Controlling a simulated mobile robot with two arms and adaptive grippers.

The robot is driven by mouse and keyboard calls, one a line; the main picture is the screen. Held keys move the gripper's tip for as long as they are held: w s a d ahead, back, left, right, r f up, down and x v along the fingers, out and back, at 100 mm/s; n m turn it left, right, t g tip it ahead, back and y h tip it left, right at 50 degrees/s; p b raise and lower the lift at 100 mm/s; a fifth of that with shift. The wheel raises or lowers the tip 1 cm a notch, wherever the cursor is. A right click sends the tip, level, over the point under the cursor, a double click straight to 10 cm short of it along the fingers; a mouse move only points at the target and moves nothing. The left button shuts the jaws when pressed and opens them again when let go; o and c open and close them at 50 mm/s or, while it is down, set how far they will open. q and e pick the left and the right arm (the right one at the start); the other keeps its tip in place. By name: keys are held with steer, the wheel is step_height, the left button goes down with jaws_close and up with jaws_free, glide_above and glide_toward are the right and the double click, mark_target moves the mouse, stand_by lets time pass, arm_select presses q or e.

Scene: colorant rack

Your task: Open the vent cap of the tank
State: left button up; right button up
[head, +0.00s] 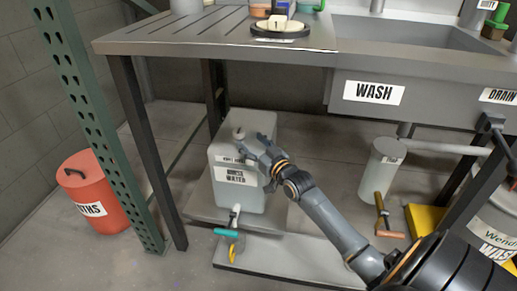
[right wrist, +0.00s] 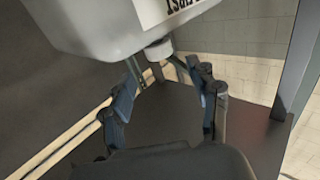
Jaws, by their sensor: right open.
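The tank (head: 225,190) is a pale grey box with a black-lettered water label on its front, below the sink counter in the head view. Its vent cap (head: 239,132) is a small round knob on top. My right gripper (head: 245,143) is at the tank's upper front edge, close to the cap. In the right wrist view the tank (right wrist: 105,30) appears turned over, with the cap (right wrist: 159,49) between and beyond the open fingers of my right gripper (right wrist: 167,92). I see no contact with the cap. My left gripper is not in view.
The counter (head: 210,35) overhangs the tank, with a dark leg (head: 145,150) to the left. A tap (head: 234,220) with a teal handle sticks out below the tank's label. A grey cylinder (head: 381,170) stands to the right, and a red can (head: 90,190) at left.

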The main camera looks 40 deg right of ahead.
steer(key=shift+s+a, duration=0.15)
steer(key=shift+s, duration=1.9)
